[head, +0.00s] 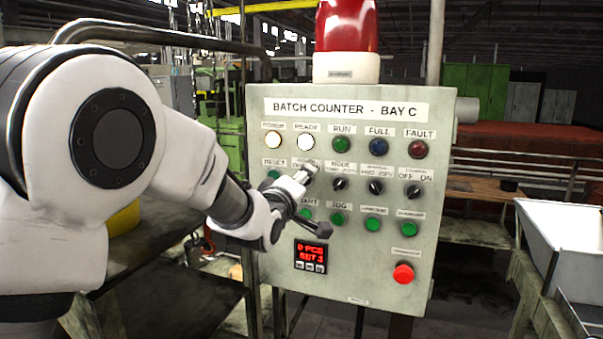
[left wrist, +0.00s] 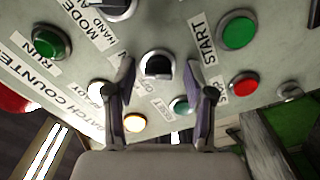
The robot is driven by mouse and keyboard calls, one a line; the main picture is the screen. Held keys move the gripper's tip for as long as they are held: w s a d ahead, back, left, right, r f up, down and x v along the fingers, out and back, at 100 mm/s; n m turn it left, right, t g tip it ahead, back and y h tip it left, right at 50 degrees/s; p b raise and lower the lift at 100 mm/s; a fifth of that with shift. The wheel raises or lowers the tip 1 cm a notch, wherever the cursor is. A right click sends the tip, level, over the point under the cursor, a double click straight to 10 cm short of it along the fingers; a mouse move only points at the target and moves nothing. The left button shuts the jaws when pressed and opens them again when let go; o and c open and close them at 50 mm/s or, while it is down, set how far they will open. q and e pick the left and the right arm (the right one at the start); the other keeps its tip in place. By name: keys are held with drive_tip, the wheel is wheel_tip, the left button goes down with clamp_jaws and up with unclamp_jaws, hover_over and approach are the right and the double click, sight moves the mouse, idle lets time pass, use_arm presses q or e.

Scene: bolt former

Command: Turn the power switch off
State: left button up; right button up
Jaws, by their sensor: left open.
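The panel (head: 385,250) is headed "BATCH COUNTER - BAY C". In the left wrist view a black selector knob (left wrist: 157,64) in a pale ring sits between my finger tips; its label is too blurred to read fully. It lies between the RESET button and the MODE knob, and I take it as the power switch. In the head view my gripper hides it. My left gripper (head: 313,204) is open, one finger on each side of the knob in the left wrist view (left wrist: 163,75); contact cannot be told. The POWER lamp (head: 273,140) is lit. My right gripper is not in view.
Close by are the MODE knob (head: 340,184), the READY lamp (head: 305,142), the START button (left wrist: 238,30) and a red button (left wrist: 243,83). A lit red display (head: 310,255) and a red mushroom button (head: 403,273) sit lower. A metal bin (head: 560,235) stands at right.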

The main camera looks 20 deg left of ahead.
use_arm(q)
drive_tip(key=shift+s+r, duration=0.2)
drive_tip(key=shift+s, duration=0.2)
drive_tip(key=shift+a, duration=0.1)
drive_tip(key=shift+c, duration=0.7)
drive_tip(key=shift+w, duration=0.1)
clamp_jaws()
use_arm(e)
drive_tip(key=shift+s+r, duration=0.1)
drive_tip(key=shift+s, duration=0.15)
